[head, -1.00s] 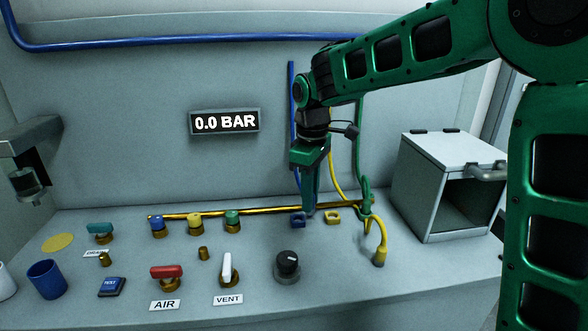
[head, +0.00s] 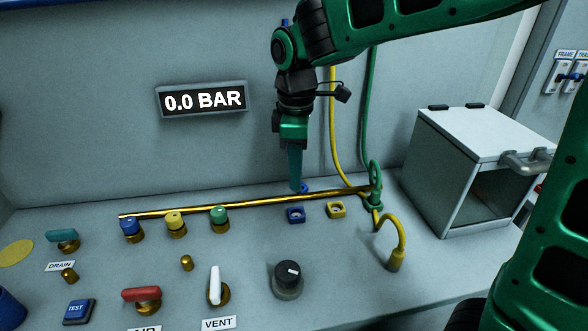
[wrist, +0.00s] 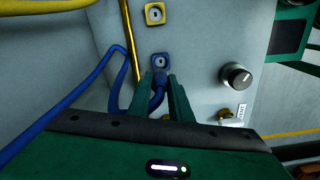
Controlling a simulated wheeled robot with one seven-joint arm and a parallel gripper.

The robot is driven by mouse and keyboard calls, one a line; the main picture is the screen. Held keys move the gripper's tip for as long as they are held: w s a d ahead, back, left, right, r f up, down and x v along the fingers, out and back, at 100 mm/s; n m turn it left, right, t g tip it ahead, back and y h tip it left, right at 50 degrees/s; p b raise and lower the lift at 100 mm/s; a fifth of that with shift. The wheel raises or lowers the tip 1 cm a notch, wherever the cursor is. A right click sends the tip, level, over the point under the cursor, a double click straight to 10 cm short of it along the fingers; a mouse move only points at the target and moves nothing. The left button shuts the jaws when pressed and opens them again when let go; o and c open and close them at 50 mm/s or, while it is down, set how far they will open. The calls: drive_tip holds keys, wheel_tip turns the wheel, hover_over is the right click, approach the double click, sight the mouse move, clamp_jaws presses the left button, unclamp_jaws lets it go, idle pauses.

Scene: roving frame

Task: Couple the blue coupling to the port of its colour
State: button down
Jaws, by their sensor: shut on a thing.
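My gripper (wrist: 161,80) is shut on the blue coupling (wrist: 159,78), whose blue hose (wrist: 118,68) loops away to the left in the wrist view. In the head view my gripper (head: 297,188) points down, and only a bit of blue shows beside its fingertips. A blue square block with a hole (head: 296,215) lies just below it; this block (wrist: 162,59) is just beyond the fingertips in the wrist view. A blue-topped brass fitting (head: 131,226) stands at the left end of the row by the brass pipe, away from my gripper.
Yellow-topped (head: 175,223) and green-topped (head: 219,217) fittings stand beside the blue one. A yellow block (head: 336,210), a yellow hose end (head: 396,260) and a green coupling (head: 376,185) are to the right. A black knob (head: 288,278), white lever (head: 215,284) and red lever (head: 141,294) stand in front.

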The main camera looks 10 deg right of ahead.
drive_tip(key=shift+d, duration=0.1)
drive_tip(key=shift+f, duration=2.9)
drive_tip(key=shift+s+f, duration=0.1)
drive_tip(key=shift+f, duration=1.25)
drive_tip(key=c, duration=1.5)
unclamp_jaws()
drive_tip(key=shift+c, duration=0.2)
wheel_tip(320, 180, up, 11)
drive_tip(key=shift+f, duration=0.1)
